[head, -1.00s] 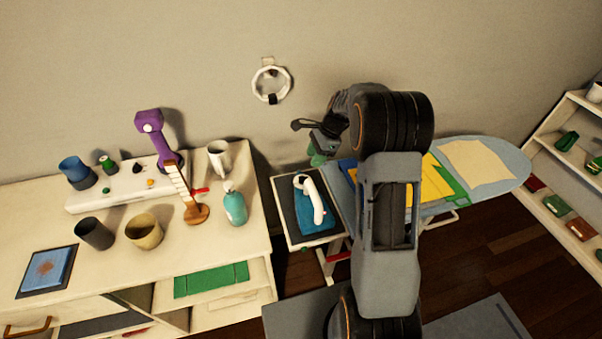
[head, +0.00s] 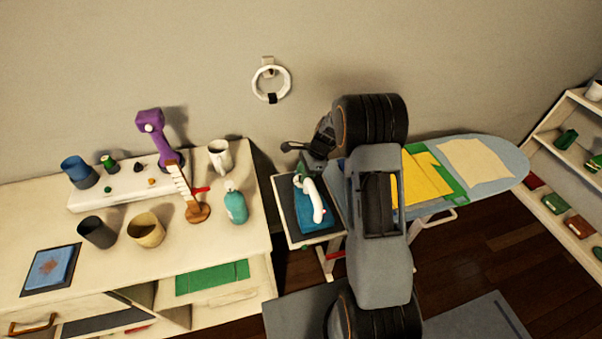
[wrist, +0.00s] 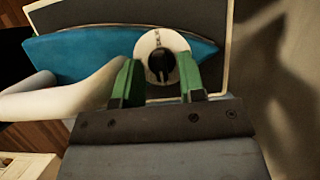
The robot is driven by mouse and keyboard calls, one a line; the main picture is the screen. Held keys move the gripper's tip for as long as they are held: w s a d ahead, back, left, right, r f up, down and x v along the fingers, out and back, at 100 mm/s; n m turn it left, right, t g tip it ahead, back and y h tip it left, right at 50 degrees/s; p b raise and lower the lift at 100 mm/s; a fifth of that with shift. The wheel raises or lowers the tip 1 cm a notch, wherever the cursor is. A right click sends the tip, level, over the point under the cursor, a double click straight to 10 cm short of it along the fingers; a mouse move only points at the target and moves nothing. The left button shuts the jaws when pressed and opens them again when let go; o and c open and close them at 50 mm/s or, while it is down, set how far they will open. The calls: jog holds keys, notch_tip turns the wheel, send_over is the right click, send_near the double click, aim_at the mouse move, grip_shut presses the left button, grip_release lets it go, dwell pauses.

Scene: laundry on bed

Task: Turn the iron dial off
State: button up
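The iron has a blue body (wrist: 90,50) and a white handle (head: 314,200); it rests on the small tray at the end of the ironing board. Its dial (wrist: 161,67), a black knob on a white round plate, shows in the wrist view. My gripper (wrist: 160,80) is open, with one green finger on each side of the dial. I cannot tell whether the fingers touch the knob. In the head view my gripper (head: 307,172) is over the far end of the iron, and the dial is hidden there.
The iron tray (head: 287,215) has a pale rim. The ironing board (head: 512,165) carries folded cloths to the right. A white cabinet (head: 100,270) with cups, a bottle and a purple lamp stands at left. The wall is close behind.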

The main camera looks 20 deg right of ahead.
grip_shut()
dwell(0.3)
